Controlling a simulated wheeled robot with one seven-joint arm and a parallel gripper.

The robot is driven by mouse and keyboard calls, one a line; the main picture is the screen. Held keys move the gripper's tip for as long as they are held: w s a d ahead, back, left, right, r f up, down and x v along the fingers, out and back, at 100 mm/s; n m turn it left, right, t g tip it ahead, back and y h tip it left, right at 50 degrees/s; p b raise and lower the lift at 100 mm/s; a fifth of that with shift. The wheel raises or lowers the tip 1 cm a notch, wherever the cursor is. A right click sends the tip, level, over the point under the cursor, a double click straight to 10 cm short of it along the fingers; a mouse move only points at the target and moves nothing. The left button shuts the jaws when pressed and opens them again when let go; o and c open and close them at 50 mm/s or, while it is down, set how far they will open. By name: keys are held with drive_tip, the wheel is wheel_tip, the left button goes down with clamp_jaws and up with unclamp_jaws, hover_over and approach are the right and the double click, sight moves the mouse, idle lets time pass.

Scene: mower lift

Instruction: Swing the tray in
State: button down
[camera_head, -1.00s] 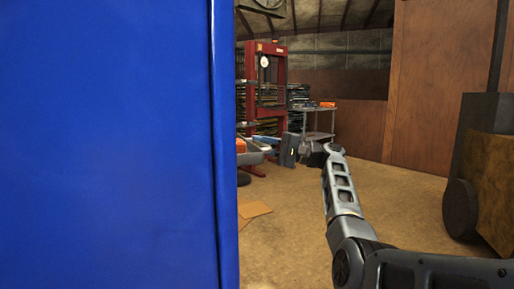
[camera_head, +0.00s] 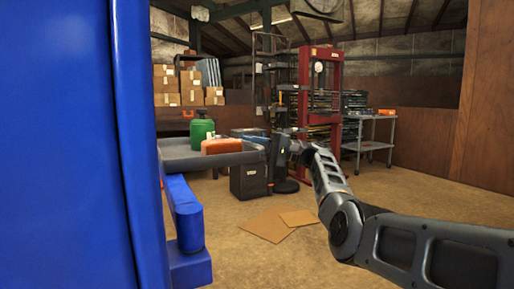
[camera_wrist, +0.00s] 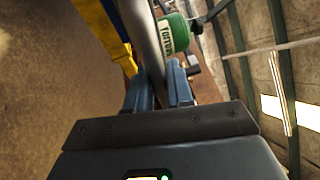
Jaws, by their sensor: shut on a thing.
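The grey tray (camera_head: 183,158) stands out to the right of a large blue upright (camera_head: 60,150), above a blue bracket arm (camera_head: 185,215). On it are a green can (camera_head: 202,134) and an orange-red container (camera_head: 222,146). My gripper (camera_head: 277,150) is at the tray's right end; its fingers are hard to make out in the head view. In the wrist view my gripper (camera_wrist: 160,88) is shut on the tray's grey rounded rim (camera_wrist: 149,38), which runs between the fingers. The green can (camera_wrist: 176,35) shows just beyond the rim.
A black box (camera_head: 249,182) stands on the floor below the tray. Flat cardboard (camera_head: 265,226) lies on the floor in front. A red press (camera_head: 322,110) and a grey trolley (camera_head: 370,145) stand behind. Brown boxes (camera_head: 178,85) are at the back left.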

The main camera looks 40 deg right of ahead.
drive_tip(key=shift+w+a, duration=0.25)
drive_tip(key=shift+w+a, duration=0.1)
drive_tip(key=c, duration=1.1)
unclamp_jaws()
drive_tip(key=shift+f, duration=0.1)
drive_tip(key=shift+a+f, duration=0.1)
drive_tip(key=r+p+v, duration=0.1)
drive_tip(key=v, duration=0.7)
drive_tip(key=shift+d, duration=0.3)
drive_tip(key=shift+f, duration=0.15)
